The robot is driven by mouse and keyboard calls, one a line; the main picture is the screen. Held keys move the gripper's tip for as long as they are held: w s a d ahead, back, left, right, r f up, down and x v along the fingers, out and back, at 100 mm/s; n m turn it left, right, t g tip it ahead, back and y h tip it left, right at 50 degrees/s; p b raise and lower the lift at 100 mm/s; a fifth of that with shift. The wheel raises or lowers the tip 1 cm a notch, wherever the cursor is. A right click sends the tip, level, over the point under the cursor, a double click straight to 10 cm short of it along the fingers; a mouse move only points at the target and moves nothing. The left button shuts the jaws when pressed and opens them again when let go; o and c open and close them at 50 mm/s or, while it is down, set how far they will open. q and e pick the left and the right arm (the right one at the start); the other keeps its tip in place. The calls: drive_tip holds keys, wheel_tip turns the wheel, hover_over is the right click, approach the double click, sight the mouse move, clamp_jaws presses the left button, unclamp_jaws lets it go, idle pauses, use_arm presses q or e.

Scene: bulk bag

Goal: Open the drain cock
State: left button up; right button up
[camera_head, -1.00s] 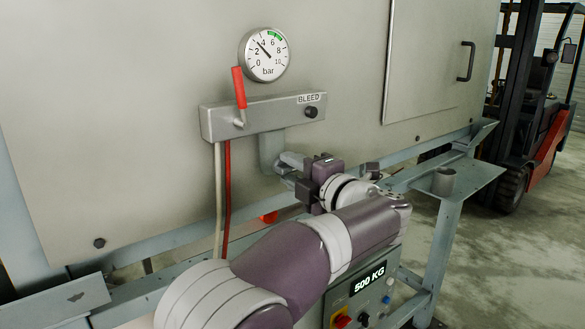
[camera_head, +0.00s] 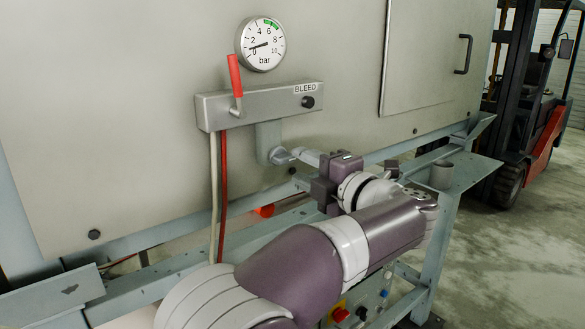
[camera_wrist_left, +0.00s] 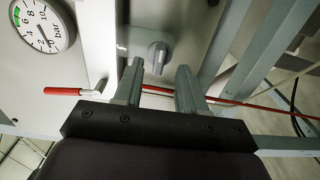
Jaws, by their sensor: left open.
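The drain cock shows in the left wrist view as a grey knob (camera_wrist_left: 157,57) with a raised grip on a round base, just ahead of and between my fingertips. In the head view it is at the lower end of the grey pipe (camera_head: 268,137), largely hidden by my fingers. My left gripper (camera_head: 293,156) is at that pipe end. In the left wrist view my left gripper (camera_wrist_left: 160,68) is open, one finger to each side of the knob, with nothing held. I cannot tell whether a finger touches it. My right gripper is not in view.
The pressure gauge (camera_head: 261,44) reads near 1 bar. Below it is the grey manifold (camera_head: 262,104) with a red lever (camera_head: 235,78) standing up and a black BLEED knob (camera_head: 308,102). Hoses hang at left. A steel frame (camera_head: 450,215) runs below; a forklift (camera_head: 530,100) stands behind right.

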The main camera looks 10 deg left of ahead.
use_arm(q)
drive_tip(key=b+v, duration=0.1)
drive_tip(key=v, duration=0.7)
drive_tip(key=shift+s+d+b, duration=0.2)
drive_tip(key=shift+d+b, duration=0.1)
